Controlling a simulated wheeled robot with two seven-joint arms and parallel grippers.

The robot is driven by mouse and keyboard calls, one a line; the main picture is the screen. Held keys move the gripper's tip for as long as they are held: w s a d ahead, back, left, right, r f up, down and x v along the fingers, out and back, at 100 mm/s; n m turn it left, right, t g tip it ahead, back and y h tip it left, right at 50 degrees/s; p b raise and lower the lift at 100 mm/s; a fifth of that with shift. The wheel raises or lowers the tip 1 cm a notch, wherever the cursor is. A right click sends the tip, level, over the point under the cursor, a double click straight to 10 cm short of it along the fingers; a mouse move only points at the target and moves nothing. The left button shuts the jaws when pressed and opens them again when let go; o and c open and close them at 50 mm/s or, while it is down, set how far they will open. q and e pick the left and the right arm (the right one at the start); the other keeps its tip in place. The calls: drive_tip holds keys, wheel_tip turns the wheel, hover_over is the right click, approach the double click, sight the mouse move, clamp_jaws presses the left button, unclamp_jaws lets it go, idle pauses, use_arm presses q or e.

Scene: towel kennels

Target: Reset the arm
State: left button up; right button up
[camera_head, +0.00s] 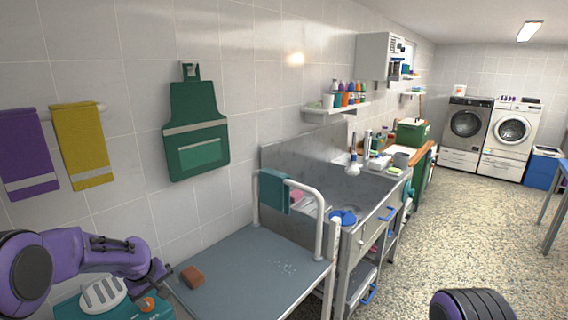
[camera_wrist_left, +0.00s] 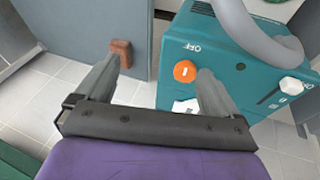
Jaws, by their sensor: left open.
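My left arm comes in from the left, purple and dark grey. My left gripper (camera_head: 160,282) is open and empty, above the teal machine (camera_head: 72,308) at the lower left. In the left wrist view the two fingers of the gripper (camera_wrist_left: 163,65) stand wide apart. The orange knob (camera_wrist_left: 184,71) of the teal machine shows between them, near the word OFF. The knob (camera_head: 147,304) also shows in the head view, below the gripper. I cannot tell whether a finger touches the machine. Part of my right arm (camera_head: 470,305) shows at the bottom right; its gripper is out of view.
A reddish-brown block (camera_head: 192,277) lies on the grey tabletop (camera_head: 250,268) right of the gripper. A white rail (camera_head: 319,225) with a teal towel (camera_head: 273,190) stands at the table's far end, before the steel sink. Purple and yellow towels (camera_head: 82,145) hang on the wall.

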use_arm(q)
drive_tip(key=s+d+f+t+y+b, duration=0.1)
drive_tip(key=s+f+b, duration=0.1)
drive_tip(key=s+f, duration=0.45)
drive_tip(key=s+d+f+t+y+b, duration=0.15)
drive_tip(key=s+f, duration=0.25)
drive_tip(key=f, duration=0.6)
drive_tip(key=s+d+f+g+b, duration=0.1)
drive_tip(key=s+f, duration=0.3)
drive_tip(key=s, duration=0.6)
drive_tip(key=s+d+f+m+g+b, duration=0.1)
drive_tip(key=s+f+b, duration=0.2)
drive_tip(key=s, duration=0.8)
drive_tip(key=s+f+m+g+b, duration=0.1)
drive_tip(key=s+f+b, duration=0.1)
drive_tip(key=s+f, duration=0.4)
drive_tip(key=s+y, duration=0.1)
drive_tip(key=s, duration=0.4)
drive_tip(key=shift+s+d+f+g, duration=0.15)
drive_tip(key=shift+d+f+g, duration=0.15)
drive_tip(key=shift+d+g, duration=0.1)
